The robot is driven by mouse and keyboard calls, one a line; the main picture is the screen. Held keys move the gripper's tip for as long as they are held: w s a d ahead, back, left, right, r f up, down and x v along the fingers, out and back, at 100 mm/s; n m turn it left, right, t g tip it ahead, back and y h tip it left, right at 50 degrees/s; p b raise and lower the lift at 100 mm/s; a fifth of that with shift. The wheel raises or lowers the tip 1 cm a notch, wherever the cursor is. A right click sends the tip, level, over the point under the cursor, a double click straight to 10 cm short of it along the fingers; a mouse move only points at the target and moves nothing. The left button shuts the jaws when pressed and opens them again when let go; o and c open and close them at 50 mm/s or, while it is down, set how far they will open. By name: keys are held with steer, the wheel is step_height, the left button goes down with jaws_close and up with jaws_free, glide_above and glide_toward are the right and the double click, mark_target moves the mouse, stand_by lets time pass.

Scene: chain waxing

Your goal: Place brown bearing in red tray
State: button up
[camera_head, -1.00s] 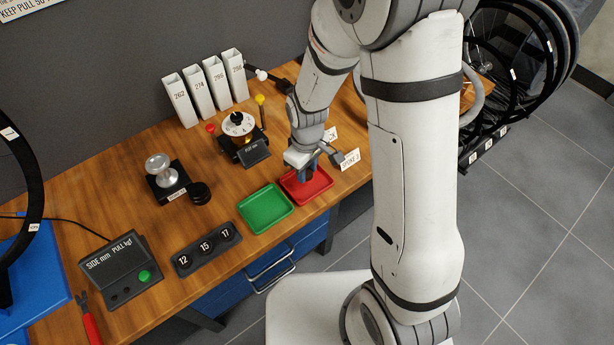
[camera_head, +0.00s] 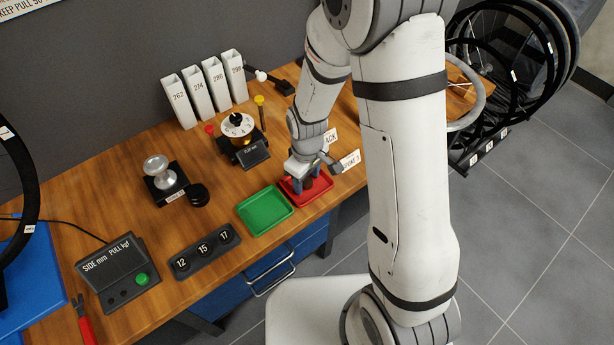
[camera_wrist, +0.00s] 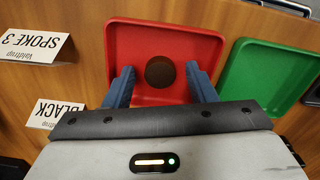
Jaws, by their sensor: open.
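The red tray (camera_wrist: 140,40) lies on the wooden bench, and it also shows in the head view (camera_head: 322,187). A round dark brown bearing (camera_wrist: 160,72) sits in the red tray, in the wrist view, apart from both fingers. In the head view I cannot make the bearing out. My gripper (camera_wrist: 160,78) is open, with its two blue fingers on either side of the bearing. In the head view my gripper (camera_head: 298,187) is low over the red tray.
A green tray (camera_head: 265,228) is just left of the red one. A black block numbered 12, 15, 17 (camera_head: 203,252) lies further left. A "SPOKE 3" card (camera_wrist: 30,42) and a "BLACK" card (camera_wrist: 58,114) stand close to the red tray.

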mark_target(307, 181)
step_height(307, 181, up, 12)
steer(key=r+p, duration=0.1)
steer(key=p, duration=0.2)
steer(key=s+d+r+m+t, duration=0.1)
steer(key=s+d+r+m, duration=0.8)
steer(key=s+d+r, duration=0.2)
steer(key=shift+s+d+r+t, duration=0.3)
steer(key=shift+s+d, duration=0.2)
steer(key=shift+d, duration=0.1)
steer(key=shift+r, duration=0.1)
